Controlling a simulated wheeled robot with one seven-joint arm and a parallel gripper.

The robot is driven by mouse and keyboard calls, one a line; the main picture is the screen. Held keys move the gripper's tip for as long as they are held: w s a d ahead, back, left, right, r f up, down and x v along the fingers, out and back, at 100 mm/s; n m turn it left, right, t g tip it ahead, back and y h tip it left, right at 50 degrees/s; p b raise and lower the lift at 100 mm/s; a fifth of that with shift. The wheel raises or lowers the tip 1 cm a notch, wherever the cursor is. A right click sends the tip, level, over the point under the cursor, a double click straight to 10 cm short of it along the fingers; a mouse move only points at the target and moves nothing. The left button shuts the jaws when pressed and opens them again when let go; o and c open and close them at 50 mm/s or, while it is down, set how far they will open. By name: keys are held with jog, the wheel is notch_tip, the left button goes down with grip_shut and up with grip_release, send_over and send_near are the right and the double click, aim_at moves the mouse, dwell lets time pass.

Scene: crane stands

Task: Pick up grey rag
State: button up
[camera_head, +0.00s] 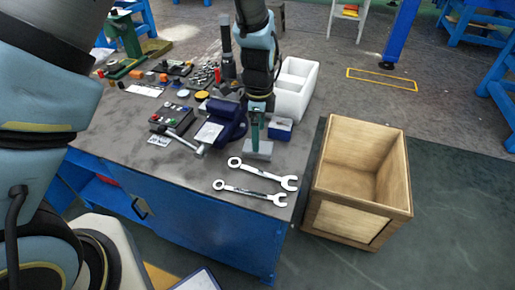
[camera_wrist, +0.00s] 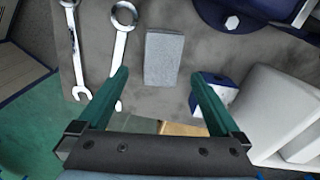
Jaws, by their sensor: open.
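The grey rag (camera_head: 260,151) is a small grey rectangle lying flat on the workbench, just behind the wrenches. In the wrist view the rag (camera_wrist: 163,58) appears upright in the picture, between and slightly beyond the two fingertips. My gripper (camera_head: 256,136) points down over the rag in the head view, and its green fingers cover part of the rag's back edge. In the wrist view my gripper (camera_wrist: 159,75) is open, with nothing held between its fingers. The remaining height above the rag is hard to judge.
Two wrenches (camera_head: 262,173) lie in front of the rag. A small blue-and-white box (camera_head: 281,128) stands close to the right finger. A blue vise (camera_head: 228,117) is at left, a white bin (camera_head: 294,91) behind. A wooden crate (camera_head: 355,216) stands right of the bench.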

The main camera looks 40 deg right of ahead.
jog(key=shift+w+f+p, duration=0.2)
jog(key=shift+f+p, duration=0.7)
jog(key=shift+f, duration=1.65)
jog(key=shift+c, duration=0.4)
jog(key=c, duration=1.3)
jog(key=shift+r, duration=0.1)
notch_tip(320, 180, up, 10)
jog(key=shift+f+b, duration=0.1)
jog(key=shift+b, duration=1.05)
